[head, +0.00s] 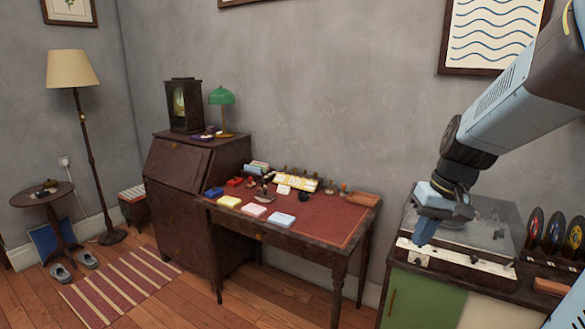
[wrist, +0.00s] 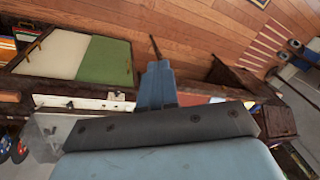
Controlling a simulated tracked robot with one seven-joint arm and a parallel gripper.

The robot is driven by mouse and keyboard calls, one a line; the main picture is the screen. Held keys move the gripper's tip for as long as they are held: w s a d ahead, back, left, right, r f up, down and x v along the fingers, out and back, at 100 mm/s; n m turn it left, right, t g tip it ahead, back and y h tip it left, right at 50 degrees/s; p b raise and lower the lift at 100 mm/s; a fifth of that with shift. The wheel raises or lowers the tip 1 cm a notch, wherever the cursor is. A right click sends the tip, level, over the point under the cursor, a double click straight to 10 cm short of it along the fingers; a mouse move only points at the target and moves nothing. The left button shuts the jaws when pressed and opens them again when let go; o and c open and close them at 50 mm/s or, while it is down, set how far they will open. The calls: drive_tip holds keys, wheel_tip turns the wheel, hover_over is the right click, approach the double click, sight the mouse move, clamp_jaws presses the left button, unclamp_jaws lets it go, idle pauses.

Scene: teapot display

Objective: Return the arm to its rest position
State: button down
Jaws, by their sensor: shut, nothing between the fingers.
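My arm (head: 500,110) comes in from the upper right of the head view and hangs over the right side of the room. My gripper (head: 424,238) points down in front of the record-player cabinet, with its blue fingers closed together and nothing between them. In the wrist view my gripper's fingers (wrist: 155,78) also show shut and empty. I cannot tell the exact gap between the fingertips and the cabinet top (head: 450,262).
A cabinet with a green door (head: 428,300) and a clear-lidded turntable (head: 480,232) stands beneath my gripper. Colourful discs (head: 555,232) stand in a rack at right. A red-topped desk (head: 300,225) holds several small items. Floor is clear before the desk (head: 180,305).

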drive_tip(key=s+a+r+t+h, duration=0.2)
drive_tip(key=s+a+r+t, duration=0.1)
drive_tip(key=s+r, duration=0.5)
drive_tip(key=shift+s+a+t, duration=0.2)
drive_tip(key=shift+s+t, duration=0.4)
drive_tip(key=shift+s, duration=0.25)
